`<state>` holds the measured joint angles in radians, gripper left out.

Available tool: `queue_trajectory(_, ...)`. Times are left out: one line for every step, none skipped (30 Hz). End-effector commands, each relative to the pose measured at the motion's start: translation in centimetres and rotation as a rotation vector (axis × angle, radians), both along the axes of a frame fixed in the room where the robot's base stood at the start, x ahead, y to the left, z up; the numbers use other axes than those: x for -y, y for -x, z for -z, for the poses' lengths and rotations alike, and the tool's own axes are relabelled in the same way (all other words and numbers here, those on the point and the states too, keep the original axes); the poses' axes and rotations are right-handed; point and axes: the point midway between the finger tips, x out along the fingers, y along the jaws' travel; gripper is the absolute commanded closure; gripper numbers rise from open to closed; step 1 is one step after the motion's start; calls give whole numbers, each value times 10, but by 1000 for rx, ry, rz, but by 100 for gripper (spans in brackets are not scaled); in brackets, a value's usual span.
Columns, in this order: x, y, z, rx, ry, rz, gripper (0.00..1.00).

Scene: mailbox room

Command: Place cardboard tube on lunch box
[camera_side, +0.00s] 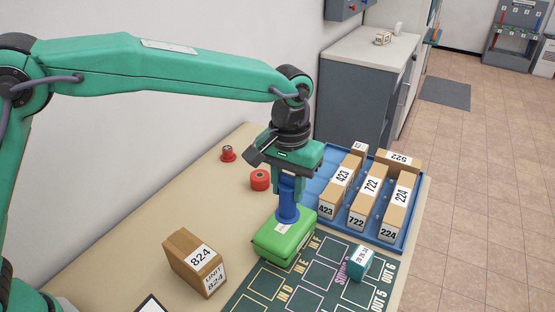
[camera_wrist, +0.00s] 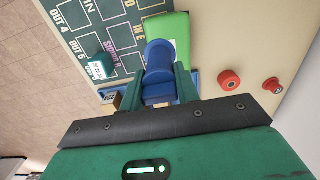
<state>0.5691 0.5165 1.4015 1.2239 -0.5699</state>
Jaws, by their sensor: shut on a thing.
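The cardboard tube (camera_side: 287,208) is blue and upright, with its lower end at the top of the green lunch box (camera_side: 284,238). I cannot tell whether it rests on the lid or is slightly above it. My gripper (camera_side: 288,187) points down and is shut on the tube's upper part. In the wrist view the tube (camera_wrist: 158,58) shows between the fingers of my gripper (camera_wrist: 159,85), with part of the green lunch box (camera_wrist: 178,28) beyond it. The lunch box lies flat at the edge of the dark green mat; the tube and gripper hide part of its top.
A blue tray (camera_side: 401,241) with several numbered cartons stands right of my gripper. A brown 824 carton (camera_side: 194,263) stands front left. A teal box (camera_side: 359,263) sits on the marked mat (camera_side: 322,275). A red cylinder (camera_side: 260,180) and a red button-like thing (camera_side: 228,153) are behind left.

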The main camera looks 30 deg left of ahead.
Motion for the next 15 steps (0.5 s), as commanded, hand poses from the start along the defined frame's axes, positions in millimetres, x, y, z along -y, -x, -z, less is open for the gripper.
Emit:
queue_trajectory(-5,-7,5,-1,0,-2,100)
queue_trajectory(-7,-11,8,-1,0,-3,100)
queue_trajectory(-9,-16,11,0,0,-2,100)
queue_trajectory(-11,-18,13,0,0,-2,100)
queue_trajectory(-12,-21,15,-1,-1,-1,100)
queue_trajectory(-14,-24,17,-1,0,-1,100)
queue_trajectory(-15,-26,18,0,0,-1,100)
queue_trajectory(-16,-27,18,0,0,-1,100)
queue_trajectory(-16,-29,19,1,0,0,100)
queue_trajectory(-17,-29,20,1,0,0,100)
queue_trajectory(-17,-30,20,1,0,0,100)
queue_trajectory(-17,-30,20,1,1,1,100)
queue_trajectory(-17,-30,20,1,1,1,100)
queue_trajectory(-17,-30,20,1,1,1,100)
queue_trajectory(-17,-30,20,1,0,1,100)
